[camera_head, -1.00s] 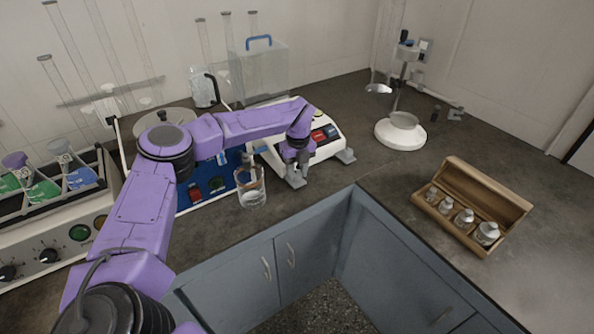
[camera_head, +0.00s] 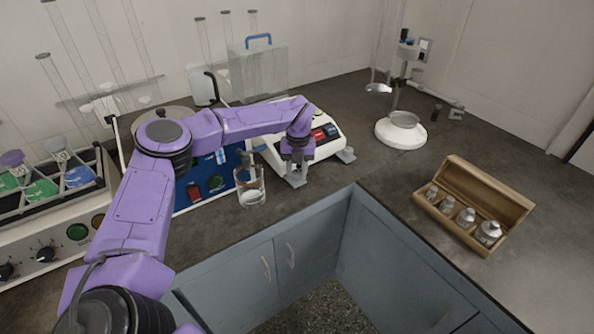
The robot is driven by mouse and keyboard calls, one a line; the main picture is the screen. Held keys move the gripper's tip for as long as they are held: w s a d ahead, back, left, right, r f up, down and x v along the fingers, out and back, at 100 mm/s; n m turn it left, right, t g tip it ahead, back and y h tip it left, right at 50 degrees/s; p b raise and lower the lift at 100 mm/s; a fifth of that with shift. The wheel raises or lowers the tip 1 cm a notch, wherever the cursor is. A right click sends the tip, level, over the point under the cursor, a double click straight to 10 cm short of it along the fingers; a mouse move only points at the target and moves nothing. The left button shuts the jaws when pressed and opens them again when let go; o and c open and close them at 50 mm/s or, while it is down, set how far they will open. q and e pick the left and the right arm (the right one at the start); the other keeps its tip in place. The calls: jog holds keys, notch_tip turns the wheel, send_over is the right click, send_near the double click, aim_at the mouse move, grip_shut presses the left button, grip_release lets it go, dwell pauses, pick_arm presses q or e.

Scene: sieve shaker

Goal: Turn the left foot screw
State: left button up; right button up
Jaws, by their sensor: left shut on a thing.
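A white device (camera_head: 327,146) with red and blue buttons stands on the dark counter, behind my left gripper. My left gripper (camera_head: 296,179) points down at the front left corner of this device, low near the counter top. It is shut on the left foot screw, which its fingers and wrist hide from view. A grey foot (camera_head: 346,155) shows at the device's front right corner. My right gripper is not in view.
A glass beaker (camera_head: 251,190) stands close to the left of my left gripper, near the counter edge. A blue-fronted device (camera_head: 212,184) is behind it. A stand with a white round base (camera_head: 400,134) and an open wooden weight box (camera_head: 455,236) are to the right. Counter between them is clear.

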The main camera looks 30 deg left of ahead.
aim_at(298, 173)
pick_arm(q)
jog(key=shift+f+m, duration=0.1)
jog(key=shift+m, duration=1.1)
jog(key=o, duration=1)
jog(key=shift+o, duration=0.2)
notch_tip(298, 173, up, 11)
jog(key=b, duration=0.1)
jog(key=shift+d+f+b, duration=0.15)
jog(key=shift+f+b, duration=0.05)
jog(key=shift+b, duration=0.1)
jog(key=shift+r, duration=0.1)
